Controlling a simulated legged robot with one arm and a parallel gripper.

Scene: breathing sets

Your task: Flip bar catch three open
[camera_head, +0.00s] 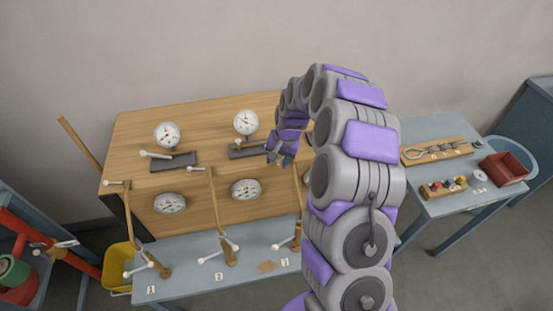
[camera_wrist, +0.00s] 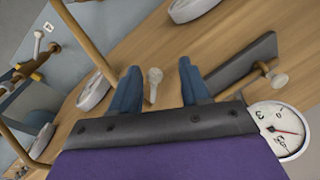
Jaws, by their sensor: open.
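Tilted wooden bars with white crosspiece knobs stand along the grey front ledge. The bar by label 3 (camera_head: 296,232) is partly hidden by my arm. On the wooden top, dark blocks with white-knobbed levers lie by the dials, a left block (camera_head: 174,162) and a middle block (camera_head: 247,150). My gripper (camera_head: 280,160) is open above the wooden top, right of the middle block. In the wrist view, a white-ended knob (camera_wrist: 154,76) shows between the open fingers, apparently not gripped. A dark block (camera_wrist: 243,66) with a white-knobbed wooden lever (camera_wrist: 277,80) lies to its right. I cannot tell its number.
Round dials (camera_head: 167,135) stand on the wooden top, and one (camera_wrist: 280,130) shows in the wrist view. A side table (camera_head: 432,200) at right holds hooks and a red tray (camera_head: 504,168). A yellow bucket (camera_head: 117,268) and red frame (camera_head: 25,235) are at left.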

